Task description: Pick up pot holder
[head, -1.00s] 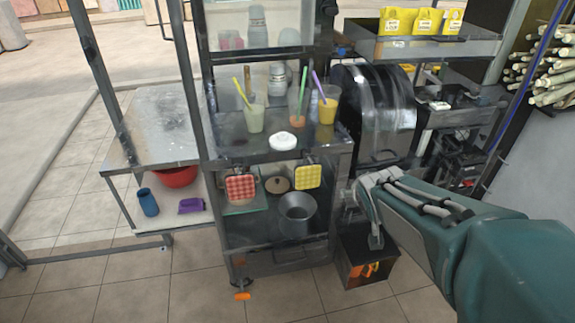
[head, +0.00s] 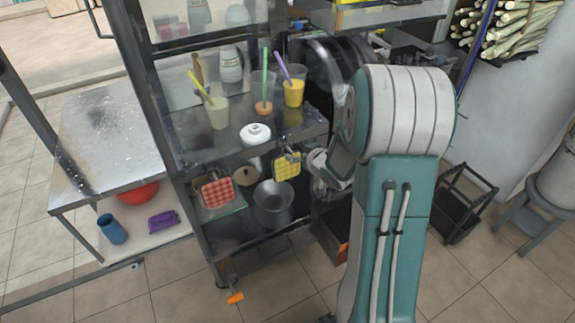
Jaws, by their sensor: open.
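A red checked pot holder (head: 218,193) hangs at the front of the cart, below its middle shelf. A yellow checked pot holder (head: 286,168) hangs to its right, from a dark hook under the shelf edge. My gripper (head: 309,162) is open just right of the yellow pot holder, at about its height. Its fingers are small and partly hidden by my arm, so I cannot tell whether they touch the yellow pot holder.
The cart's middle shelf (head: 190,147) holds several drinks with straws and a white lidded dish (head: 255,133). A grey metal pot (head: 272,204) stands on the lower shelf. A metal side table (head: 110,130) is at left. A black crate (head: 463,205) stands on the floor at right.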

